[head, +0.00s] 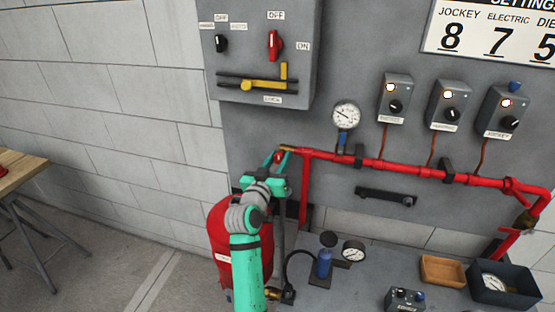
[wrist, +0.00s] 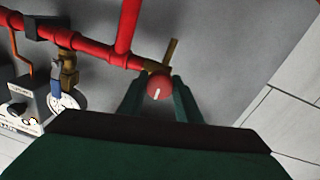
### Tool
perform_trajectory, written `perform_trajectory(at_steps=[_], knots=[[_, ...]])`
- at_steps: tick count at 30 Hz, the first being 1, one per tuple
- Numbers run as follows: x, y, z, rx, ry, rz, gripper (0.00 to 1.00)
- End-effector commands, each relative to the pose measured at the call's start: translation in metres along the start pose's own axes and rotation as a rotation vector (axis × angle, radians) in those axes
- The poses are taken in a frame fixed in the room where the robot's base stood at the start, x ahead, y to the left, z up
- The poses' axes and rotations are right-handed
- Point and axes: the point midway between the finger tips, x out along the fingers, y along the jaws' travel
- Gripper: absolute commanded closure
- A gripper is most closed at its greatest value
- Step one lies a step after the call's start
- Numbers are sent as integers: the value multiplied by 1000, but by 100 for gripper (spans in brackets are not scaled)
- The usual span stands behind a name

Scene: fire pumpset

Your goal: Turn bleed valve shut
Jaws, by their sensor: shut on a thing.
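The bleed valve is at the left end of the red pipe. Its round red knob (head: 279,157) shows between my fingers in the head view, with a brass part (head: 287,148) just above it. In the wrist view the knob (wrist: 159,86) carries a short white mark, and a brass stem (wrist: 170,53) sticks out behind it. My gripper (head: 277,159) is shut on the knob, with one green finger on each side; the fingers (wrist: 160,92) also show in the wrist view. The knob's far side is hidden.
The red pipe (head: 395,168) runs right along the grey panel, below a gauge (head: 346,115) and several switch boxes. A red tank (head: 226,245) stands below my arm. A bench holds a blue bottle (head: 324,263), another gauge (head: 353,250) and trays.

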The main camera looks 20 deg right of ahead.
Motion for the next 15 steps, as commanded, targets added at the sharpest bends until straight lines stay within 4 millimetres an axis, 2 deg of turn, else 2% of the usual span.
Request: perform_trajectory(at_steps=[15], knots=[[-1,-3,2,56,-9,-4,92]])
